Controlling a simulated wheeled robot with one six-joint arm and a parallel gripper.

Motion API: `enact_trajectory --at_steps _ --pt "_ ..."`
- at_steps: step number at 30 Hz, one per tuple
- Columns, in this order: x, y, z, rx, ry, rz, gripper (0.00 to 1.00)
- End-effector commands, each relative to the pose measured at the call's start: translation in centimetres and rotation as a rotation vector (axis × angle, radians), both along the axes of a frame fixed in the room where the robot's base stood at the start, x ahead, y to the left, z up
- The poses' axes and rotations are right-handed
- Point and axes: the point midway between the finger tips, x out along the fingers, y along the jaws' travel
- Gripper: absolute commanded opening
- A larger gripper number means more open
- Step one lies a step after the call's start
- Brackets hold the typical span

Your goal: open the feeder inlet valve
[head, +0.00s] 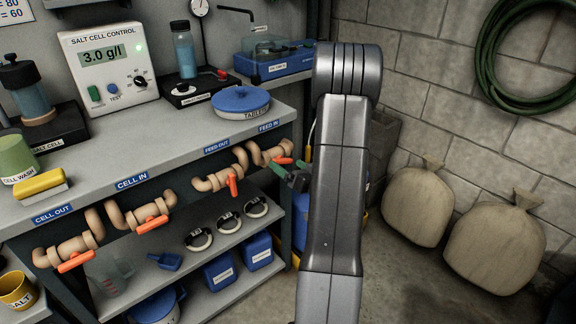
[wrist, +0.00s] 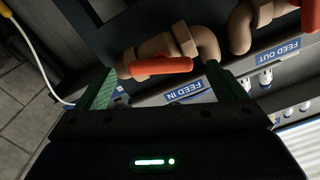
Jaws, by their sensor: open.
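My gripper (head: 290,172) is open, just in front of this valve, partly hidden behind my arm in the head view. In the wrist view its green fingers stand either side of the lever, with gaps at both ends; whether they reach its depth I cannot tell. The FEED IN label (wrist: 186,90) is between the fingers.
The FEED OUT valve's lever (head: 233,186) points across its pipe, close to the left. CELL IN lever (head: 152,223) and CELL OUT lever (head: 76,262) are farther left. A blue-lidded tub (head: 240,101) sits on the bench above. Sacks (head: 419,205) stand by the wall at right.

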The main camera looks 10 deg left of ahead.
Motion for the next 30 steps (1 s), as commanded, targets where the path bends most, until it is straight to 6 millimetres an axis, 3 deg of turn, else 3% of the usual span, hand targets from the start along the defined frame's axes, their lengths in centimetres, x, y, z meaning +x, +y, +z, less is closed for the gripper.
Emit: enact_trajectory --at_steps 13,14,18,21,30 --pt "0.79 1.05 0.03 0.001 0.0 0.0 0.91" --pt "0.79 1.05 0.03 0.001 0.0 0.0 0.89" --pt "0.78 1.02 0.03 0.001 0.0 0.0 0.61" --pt "0.78 1.02 0.03 0.001 0.0 0.0 0.46" --pt "0.8 1.0 -0.49 -0.059 -0.082 -0.001 0.46"
